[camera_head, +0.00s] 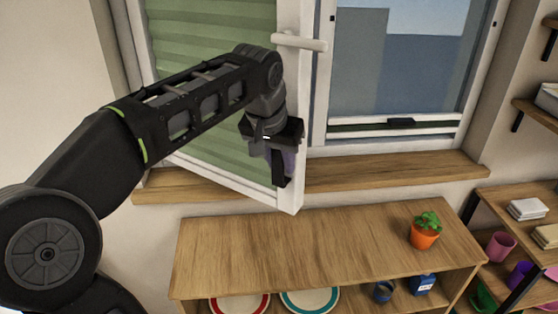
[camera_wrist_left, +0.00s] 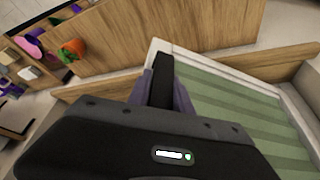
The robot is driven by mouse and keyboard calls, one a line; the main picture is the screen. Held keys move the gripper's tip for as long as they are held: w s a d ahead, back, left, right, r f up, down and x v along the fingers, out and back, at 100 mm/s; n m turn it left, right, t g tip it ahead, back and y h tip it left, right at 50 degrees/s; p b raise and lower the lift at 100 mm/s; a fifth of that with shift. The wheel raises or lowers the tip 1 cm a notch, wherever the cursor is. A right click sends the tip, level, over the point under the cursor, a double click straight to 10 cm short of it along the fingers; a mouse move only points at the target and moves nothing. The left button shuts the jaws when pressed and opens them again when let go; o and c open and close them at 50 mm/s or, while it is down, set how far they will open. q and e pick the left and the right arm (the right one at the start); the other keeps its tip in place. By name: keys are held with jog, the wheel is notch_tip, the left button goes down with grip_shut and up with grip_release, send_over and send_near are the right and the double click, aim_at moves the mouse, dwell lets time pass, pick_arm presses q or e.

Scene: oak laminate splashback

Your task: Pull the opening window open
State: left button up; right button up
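The opening window (camera_head: 305,100) is the left sash, with a white frame and green slatted pane. It stands swung into the room, its lower free corner jutting past the wooden sill. Its white handle (camera_head: 300,42) is high on the free edge, clear of my gripper. My left gripper (camera_head: 283,178) is at the lower part of the sash, close to the free edge, fingers pointing down. In the left wrist view, the fingers (camera_wrist_left: 163,82) overlap the white sash frame (camera_wrist_left: 215,75) near its corner. Contact and finger gap are unclear. My right gripper is out of view.
A wooden sill (camera_head: 400,172) runs under the window. Below stands a low wooden shelf unit (camera_head: 320,240) with a potted plant (camera_head: 424,232) on top and plates inside. Another shelf (camera_head: 500,205) with cups and books is at right. The fixed pane (camera_head: 400,70) is beside the sash.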

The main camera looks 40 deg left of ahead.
pick_arm(q)
jog(key=o, duration=0.4)
jog(key=shift+c, duration=0.2)
jog(key=v, duration=0.7)
jog(key=shift+r, duration=0.35)
jog(key=shift+s, duration=0.15)
